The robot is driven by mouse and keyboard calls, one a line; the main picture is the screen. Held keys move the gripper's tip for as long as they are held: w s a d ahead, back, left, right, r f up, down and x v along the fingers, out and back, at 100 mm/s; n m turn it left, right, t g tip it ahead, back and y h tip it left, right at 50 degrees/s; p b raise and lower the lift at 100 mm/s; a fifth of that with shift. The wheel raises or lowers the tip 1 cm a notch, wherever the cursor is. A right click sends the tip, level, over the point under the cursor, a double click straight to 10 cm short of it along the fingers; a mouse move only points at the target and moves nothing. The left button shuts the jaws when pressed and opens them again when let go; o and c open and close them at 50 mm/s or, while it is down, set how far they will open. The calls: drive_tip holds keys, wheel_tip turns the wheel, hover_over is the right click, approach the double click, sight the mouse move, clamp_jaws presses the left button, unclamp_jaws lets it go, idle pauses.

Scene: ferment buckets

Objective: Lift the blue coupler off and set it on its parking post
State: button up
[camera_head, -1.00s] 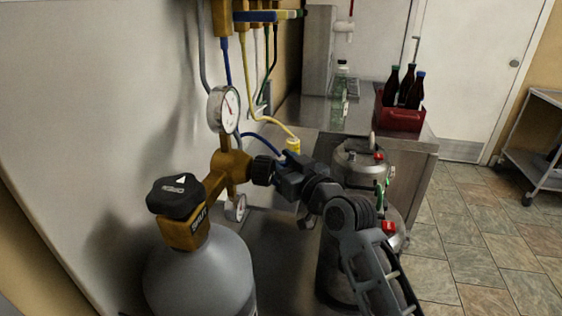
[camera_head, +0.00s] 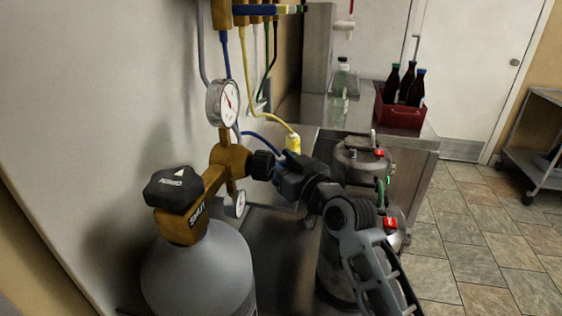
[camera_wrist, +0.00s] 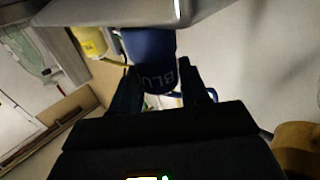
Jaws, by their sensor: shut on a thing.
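I cannot make out the parking post.
A grey gas cylinder (camera_head: 198,272) with a brass regulator (camera_head: 229,162) and gauge (camera_head: 223,103) stands close at left. A yellow coupler (camera_head: 293,144) is just behind my gripper. Steel kegs (camera_head: 362,160) stand at right. A red bottle crate (camera_head: 402,117) sits on the counter behind.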

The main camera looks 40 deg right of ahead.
drive_tip(key=shift+f+b, duration=0.55)
drive_tip(key=shift+b, duration=0.1)
idle(0.8)
drive_tip(key=o, duration=1.7)
drive_tip(key=shift+r, duration=0.15)
drive_tip(key=shift+r+p, duration=3.05)
drive_tip(key=shift+r, duration=0.6)
